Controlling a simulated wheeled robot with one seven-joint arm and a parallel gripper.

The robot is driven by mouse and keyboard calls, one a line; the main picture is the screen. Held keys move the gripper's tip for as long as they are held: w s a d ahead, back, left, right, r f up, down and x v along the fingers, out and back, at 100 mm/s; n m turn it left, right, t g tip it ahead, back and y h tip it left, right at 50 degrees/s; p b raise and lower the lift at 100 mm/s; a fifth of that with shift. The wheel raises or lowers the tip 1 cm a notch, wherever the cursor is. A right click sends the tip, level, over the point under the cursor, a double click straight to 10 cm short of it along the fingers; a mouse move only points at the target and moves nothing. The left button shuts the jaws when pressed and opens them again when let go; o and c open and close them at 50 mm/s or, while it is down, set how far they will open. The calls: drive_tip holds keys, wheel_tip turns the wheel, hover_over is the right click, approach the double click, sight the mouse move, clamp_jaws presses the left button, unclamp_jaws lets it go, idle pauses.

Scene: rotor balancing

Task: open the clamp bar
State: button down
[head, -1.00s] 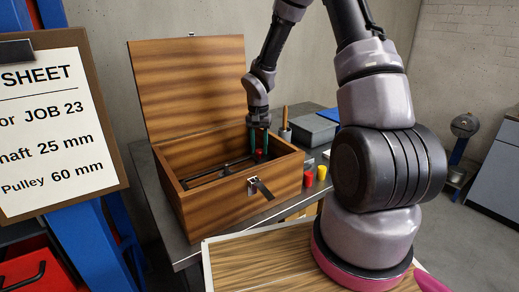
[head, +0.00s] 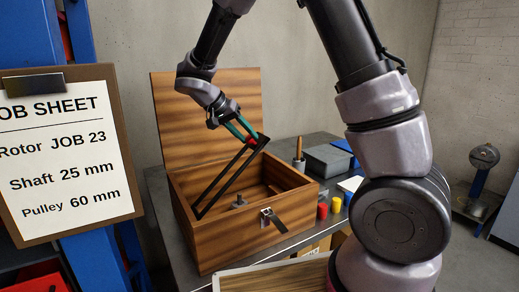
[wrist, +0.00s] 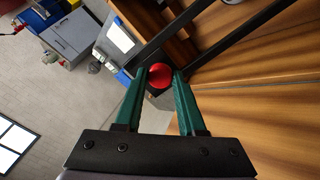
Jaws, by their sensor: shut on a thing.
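The clamp bar (head: 222,182) is a black frame inside an open wooden box (head: 235,227). It is tilted up, its low end at the box's left front and its raised end above the box. A red knob (wrist: 160,75) sits at the raised end. My gripper (head: 244,132) has green fingers shut on the red knob; it also shows in the wrist view (wrist: 161,80). Inside the box a small grey fitting (head: 238,201) stands on the floor. The far part of the box floor is partly hidden by the bar.
The box lid (head: 205,115) stands open behind. A latch (head: 268,217) hangs on the box front. Red (head: 322,211) and yellow (head: 336,205) cylinders, a grey case (head: 328,160) and a wooden-handled tool (head: 299,150) stand to the right. The job sheet (head: 65,150) is at the left.

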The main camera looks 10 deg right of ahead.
drive_tip(key=s+a+r+h, duration=0.2)
drive_tip(key=s+a+r, duration=0.1)
drive_tip(key=a, duration=0.6)
drive_tip(key=s+a+r+t+h, duration=0.1)
drive_tip(key=s+a+r, duration=0.2)
drive_tip(key=a, duration=0.7)
drive_tip(key=shift+s+a+r+h, duration=0.2)
drive_tip(key=shift+s+r+h, duration=0.15)
drive_tip(key=shift+h, duration=0.05)
drive_tip(key=c, duration=0.7)
unclamp_jaws()
drive_tip(key=shift+w, duration=0.1)
drive_tip(key=shift+c, duration=0.2)
drive_tip(key=shift+o, duration=1.2)
drive_tip(key=shift+w+a+f, duration=0.1)
drive_tip(key=shift+w, duration=0.1)
wheel_tip(320, 180, up, 10)
